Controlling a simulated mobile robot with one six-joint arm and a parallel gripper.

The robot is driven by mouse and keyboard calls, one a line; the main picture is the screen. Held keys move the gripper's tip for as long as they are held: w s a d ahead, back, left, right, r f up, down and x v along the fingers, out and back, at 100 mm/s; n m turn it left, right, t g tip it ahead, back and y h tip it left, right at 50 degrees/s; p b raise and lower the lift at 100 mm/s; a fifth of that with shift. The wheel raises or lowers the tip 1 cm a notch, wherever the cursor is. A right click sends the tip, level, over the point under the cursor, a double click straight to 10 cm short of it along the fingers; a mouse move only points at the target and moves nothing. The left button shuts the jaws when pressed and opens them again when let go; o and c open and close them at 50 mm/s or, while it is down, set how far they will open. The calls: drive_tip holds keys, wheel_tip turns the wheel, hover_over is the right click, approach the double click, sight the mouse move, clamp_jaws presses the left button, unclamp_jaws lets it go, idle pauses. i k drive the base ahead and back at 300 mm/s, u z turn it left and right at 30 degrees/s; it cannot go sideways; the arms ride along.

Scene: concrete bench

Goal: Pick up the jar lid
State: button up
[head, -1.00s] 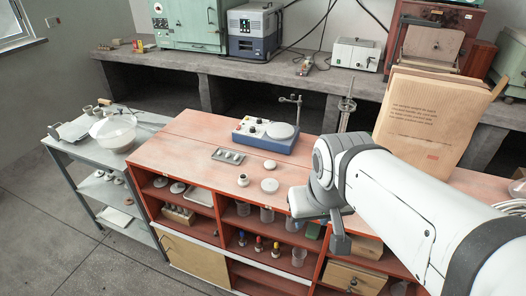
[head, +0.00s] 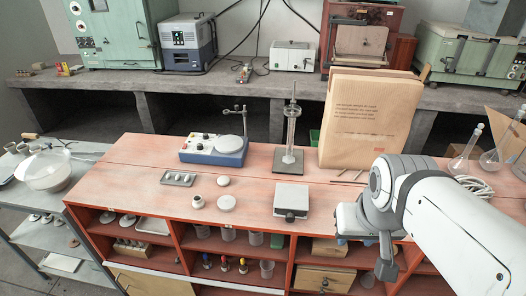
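A flat, round, whitish disc (head: 227,202) lies on the red-topped bench (head: 130,172), left of the small grey box; it looks like the jar lid. A smaller pale round piece (head: 223,181) lies just behind it, and I cannot rule out that this is the lid.
A small grey box (head: 291,200) stands between the disc and my arm. Behind are a blue stirrer device (head: 213,155), a stand with a glass column (head: 290,140) and a large brown paper bag (head: 368,120). A metal tray (head: 178,179) lies left. Glass flasks (head: 465,155) stand right.

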sight(222, 181)
drive_tip(key=z, duration=1.95)
drive_tip(key=k, duration=2.1)
drive_tip(key=u, duration=1.75)
drive_tip(key=i, duration=1.7)
drive_tip(key=u, duration=0.1)
